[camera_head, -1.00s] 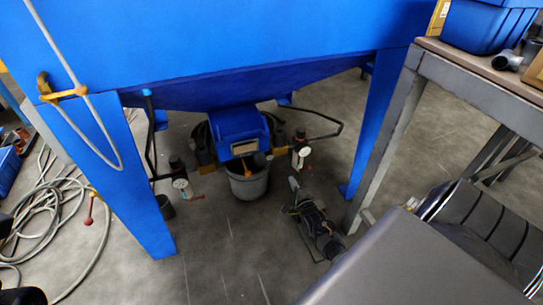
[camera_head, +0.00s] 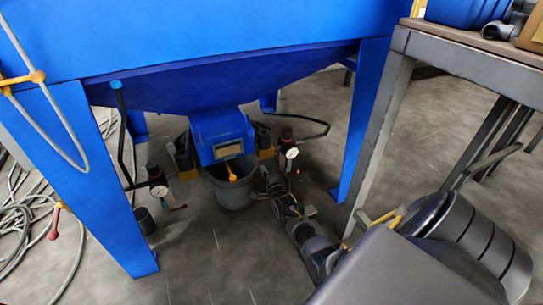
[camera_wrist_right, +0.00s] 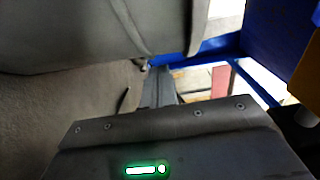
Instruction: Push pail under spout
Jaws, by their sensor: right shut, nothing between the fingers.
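The dark grey pail (camera_head: 236,194) stands upright on the floor below the blue spout housing (camera_head: 221,128). An orange piece (camera_head: 231,172) shows at the pail's mouth, below the housing's front opening. My right gripper (camera_head: 270,182) is shut and empty, low at the pail's right side; I cannot tell whether it touches. In the right wrist view my fingers (camera_wrist_right: 160,86) point away from the camera, and a large grey curved wall, likely the pail (camera_wrist_right: 90,30), fills the upper left. My left gripper is not in view.
Blue machine legs (camera_head: 105,190) stand left and right (camera_head: 362,130). A pressure gauge (camera_head: 292,153) is just right of the spout, another (camera_head: 159,191) left of it. A workbench (camera_head: 470,60) stands right. Hoses (camera_head: 30,215) lie at far left. Floor in front is clear.

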